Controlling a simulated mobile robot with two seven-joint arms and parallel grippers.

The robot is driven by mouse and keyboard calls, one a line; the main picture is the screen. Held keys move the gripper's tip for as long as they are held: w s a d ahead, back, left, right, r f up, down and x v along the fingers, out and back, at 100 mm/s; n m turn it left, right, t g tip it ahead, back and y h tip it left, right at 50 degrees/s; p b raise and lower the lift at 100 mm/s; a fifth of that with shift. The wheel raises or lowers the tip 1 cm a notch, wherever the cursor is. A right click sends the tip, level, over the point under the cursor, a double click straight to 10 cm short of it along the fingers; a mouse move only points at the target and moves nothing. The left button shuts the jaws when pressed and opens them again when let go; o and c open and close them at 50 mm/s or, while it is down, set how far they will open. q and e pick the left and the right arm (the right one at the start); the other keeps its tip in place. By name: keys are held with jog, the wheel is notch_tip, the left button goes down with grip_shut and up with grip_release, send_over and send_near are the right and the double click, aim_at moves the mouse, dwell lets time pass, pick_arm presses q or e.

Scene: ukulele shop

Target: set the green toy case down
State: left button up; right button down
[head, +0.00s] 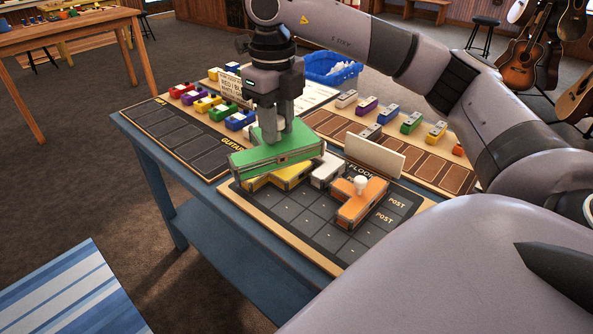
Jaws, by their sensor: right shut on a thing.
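The green toy case (255,158) is L-shaped and hangs from my right gripper (282,128), whose fingers point down and are shut on its top. It is over the far left corner of the dark gridded floor board (300,228). It partly hides a yellow case (285,178) on that board. I cannot tell whether the two touch. A white case (327,171) and an orange case (361,203) with a white knob stand on the same board. My left gripper is not in view.
The blue table (235,250) also bears a guitar board (185,140) with small coloured cases at the left. Another board with cases (408,165) lies at the far right. A blank card (374,157) stands upright. A blue bin (330,72) is behind. The floor board's near cells are clear.

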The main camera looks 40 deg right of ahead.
aim_at(299, 130)
jog(key=d+m, duration=0.1)
jog(key=m, duration=0.1)
jog(key=r+m, duration=0.1)
jog(key=m, duration=0.2)
jog(key=d+r+m, duration=0.1)
jog(key=m, duration=0.1)
jog(key=shift+s+d, duration=0.1)
jog(key=shift+d, duration=0.2)
jog(key=m, duration=0.2)
jog(key=d+r+m, duration=0.1)
jog(key=m, duration=0.1)
jog(key=d+m, duration=0.1)
jog(key=m, duration=0.1)
jog(key=shift+s+r, duration=0.15)
jog(key=shift+m, duration=0.3)
notch_tip(299, 130, down, 7)
jog(key=b, duration=0.3)
jog(key=shift+r+b, duration=0.1)
jog(key=shift+b, duration=0.25)
jog(key=shift+f+b, duration=0.45)
jog(key=shift+f, duration=6.15)
